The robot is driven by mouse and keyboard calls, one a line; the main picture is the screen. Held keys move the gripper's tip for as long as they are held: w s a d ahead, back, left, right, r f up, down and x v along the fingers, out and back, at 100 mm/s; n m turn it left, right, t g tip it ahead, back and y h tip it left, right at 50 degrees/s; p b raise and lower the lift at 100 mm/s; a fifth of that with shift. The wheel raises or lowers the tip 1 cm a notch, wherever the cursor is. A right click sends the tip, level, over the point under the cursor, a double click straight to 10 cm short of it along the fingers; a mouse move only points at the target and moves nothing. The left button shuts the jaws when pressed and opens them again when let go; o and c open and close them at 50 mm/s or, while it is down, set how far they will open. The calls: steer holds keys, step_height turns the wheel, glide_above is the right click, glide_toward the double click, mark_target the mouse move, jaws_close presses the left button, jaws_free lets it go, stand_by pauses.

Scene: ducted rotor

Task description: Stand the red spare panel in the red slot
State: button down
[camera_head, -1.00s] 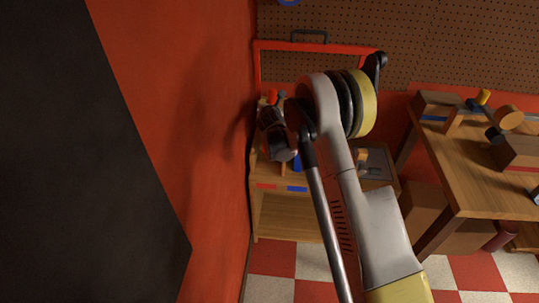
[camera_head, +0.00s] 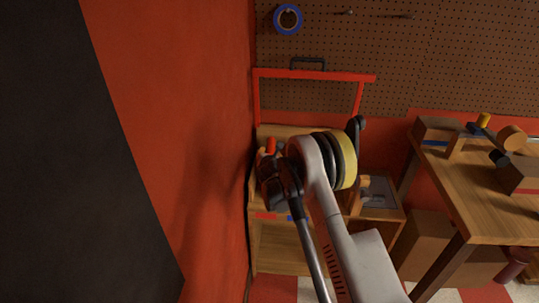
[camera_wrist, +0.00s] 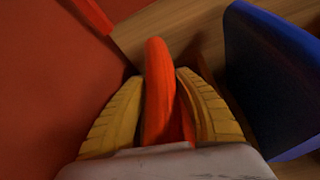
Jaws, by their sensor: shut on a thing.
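The red spare panel (camera_wrist: 158,100) stands between the two yellow fingers of my gripper (camera_wrist: 159,76) in the wrist view, and the fingers are shut on it. Its lower part is hidden by the gripper body. In the head view my gripper (camera_head: 272,188) is over the left part of the wooden stand (camera_head: 290,250), by the red wall. A small red piece (camera_head: 270,146) shows just behind it; I cannot tell if it is the held panel. A red mark (camera_head: 265,216) is on the stand's front edge. The slot itself is hidden.
A blue panel (camera_wrist: 265,75) stands close on the right in the wrist view. The red wall (camera_wrist: 50,90) is close on the left. A workbench (camera_head: 480,205) is at right.

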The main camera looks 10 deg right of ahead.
steer(key=shift+f, duration=0.15)
steer(key=c, duration=1)
jaws_free()
steer(key=shift+o, duration=0.2)
